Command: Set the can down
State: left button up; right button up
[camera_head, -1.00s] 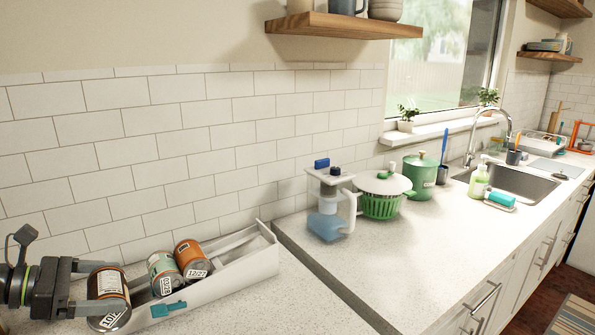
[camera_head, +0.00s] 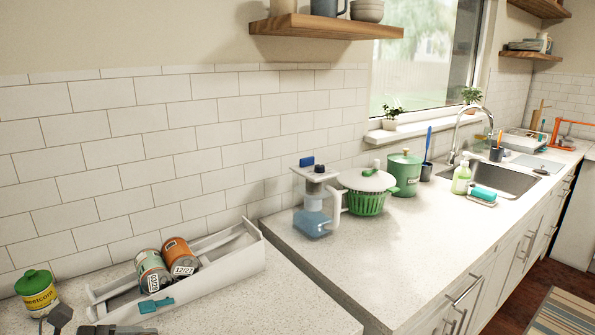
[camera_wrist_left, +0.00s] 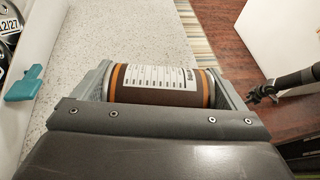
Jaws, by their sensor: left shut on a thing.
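My left gripper (camera_wrist_left: 158,90) is shut on a brown can (camera_wrist_left: 160,90) with orange bands and a white printed label. The can lies across between the two fingers in the left wrist view. Only a small part of the left gripper's arm shows at the bottom left of the head view; the held can is out of that view. In the wrist view, the pale counter (camera_wrist_left: 95,60) is left of the can and the floor is right of it. A dark part that looks like my right gripper (camera_wrist_left: 262,93) is at the right; its jaws are unclear.
A white tray (camera_head: 240,262) with a teal clip (camera_head: 156,304) holds a green-white can (camera_head: 152,272) and an orange can (camera_head: 179,256). A yellow can (camera_head: 37,293) with a green lid stands at the left. The counter in front of the tray is clear (camera_head: 265,310).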

pick_arm(q)
jog(key=d, duration=0.2)
jog(key=d+f, duration=0.1)
jog(key=d, duration=0.1)
jog(key=s+d+f, duration=0.1)
jog(key=d, duration=0.2)
jog(key=shift+s, duration=0.1)
jog(key=shift+d+n+t+y, duration=0.4)
jog(key=shift+d+n+t, duration=0.2)
jog(key=shift+d, duration=0.3)
